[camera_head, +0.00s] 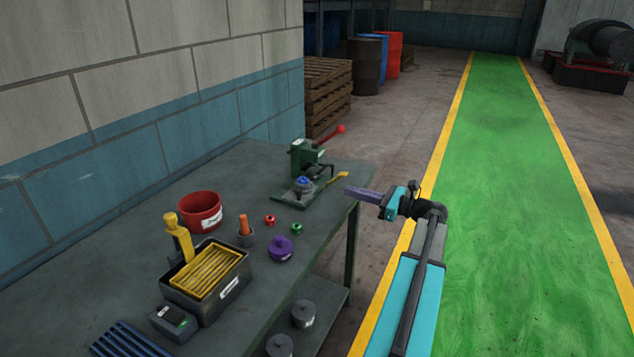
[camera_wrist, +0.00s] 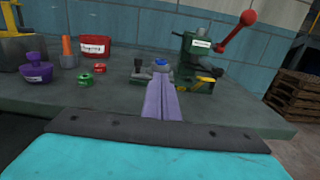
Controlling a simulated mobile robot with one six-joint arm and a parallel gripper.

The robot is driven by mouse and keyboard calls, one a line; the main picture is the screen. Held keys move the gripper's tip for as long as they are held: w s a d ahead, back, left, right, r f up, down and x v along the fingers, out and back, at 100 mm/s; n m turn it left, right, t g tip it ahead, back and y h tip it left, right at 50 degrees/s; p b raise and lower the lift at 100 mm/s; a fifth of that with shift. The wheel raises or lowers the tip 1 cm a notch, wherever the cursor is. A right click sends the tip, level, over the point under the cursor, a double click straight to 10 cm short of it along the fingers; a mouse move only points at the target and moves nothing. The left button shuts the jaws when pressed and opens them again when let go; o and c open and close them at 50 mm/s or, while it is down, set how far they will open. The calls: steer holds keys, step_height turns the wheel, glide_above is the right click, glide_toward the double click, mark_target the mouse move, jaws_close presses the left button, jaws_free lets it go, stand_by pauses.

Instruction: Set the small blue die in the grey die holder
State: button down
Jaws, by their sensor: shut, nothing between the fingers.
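The small blue die (camera_head: 304,180) shows as a blue top on the grey die holder (camera_head: 304,189), on the base of the green press. In the wrist view the blue die (camera_wrist: 160,62) shows just beyond my fingertips, with the grey holder (camera_wrist: 159,70) under it partly hidden by them. I cannot tell how deep the die sits. My gripper (camera_head: 348,191) has its purple fingers shut with nothing between them. It is to the right of the press, near the table's edge, apart from die and holder; the fingers (camera_wrist: 161,83) also show in the wrist view.
The green press (camera_head: 303,156) with its red-knobbed lever (camera_head: 340,129) stands behind the holder, a yellow-handled piece (camera_head: 338,177) beside it. A red bin (camera_head: 200,212), purple knobbed piece (camera_head: 280,249), small red and green rings and a black tray (camera_head: 234,289) are leftward. The green walkway is clear.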

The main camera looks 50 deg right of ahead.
steer(key=shift+d, duration=0.1)
steer(key=p, duration=0.2)
glide_toward(303, 181)
steer(key=w, duration=0.5)
steer(key=shift+w+r, duration=0.3)
steer(key=shift+w, duration=0.05)
stand_by(0.3)
steer(key=shift+w+a+r+p, duration=0.1)
steer(key=shift+w+a+p, duration=0.35)
steer(key=shift+w, duration=0.3)
steer(key=shift+a, duration=0.1)
steer(key=shift+s+f, duration=0.1)
steer(key=shift+f, duration=0.1)
